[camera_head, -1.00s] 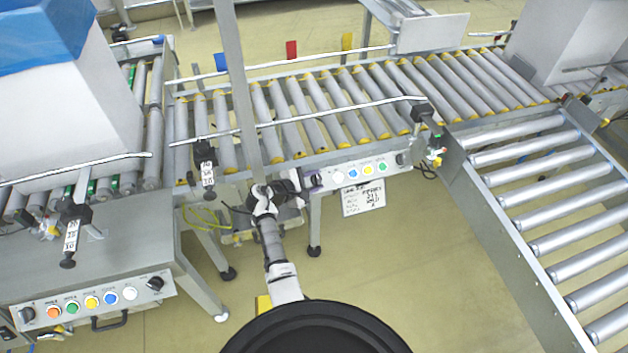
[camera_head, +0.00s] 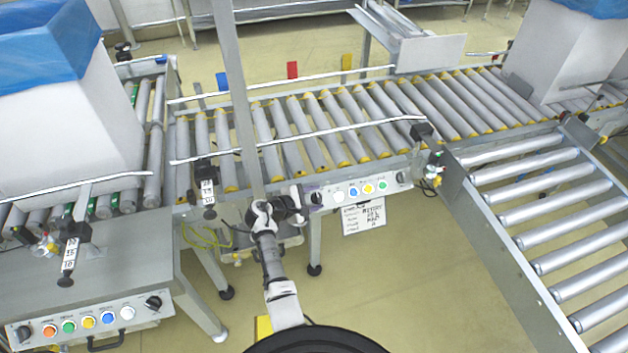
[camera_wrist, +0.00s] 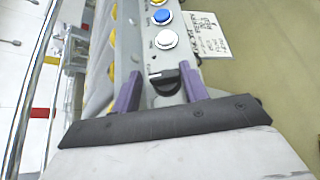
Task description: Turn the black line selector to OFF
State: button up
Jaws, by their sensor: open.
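A black selector knob (camera_head: 316,198) sits at the left end of the white button panel (camera_head: 325,199) under the middle conveyor. It also shows in the wrist view (camera_wrist: 166,82), with a pale pointer mark on it. My gripper (camera_head: 304,205) is at this end of the panel. In the wrist view my gripper's two purple fingers (camera_wrist: 161,88) are open, one on each side of the knob. I cannot tell whether either finger touches it. The position labels around the knob are not readable.
White, blue, yellow and green buttons (camera_head: 354,191) line the panel, with another black knob (camera_head: 403,177) at its right end. A written sheet (camera_head: 363,217) hangs below. A second control panel (camera_head: 88,318) stands lower left. A roller conveyor (camera_head: 560,215) slants down on the right.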

notch_tip(320, 180, up, 19)
jog(key=b, duration=0.1)
jog(key=shift+r, duration=0.15)
dwell(0.4)
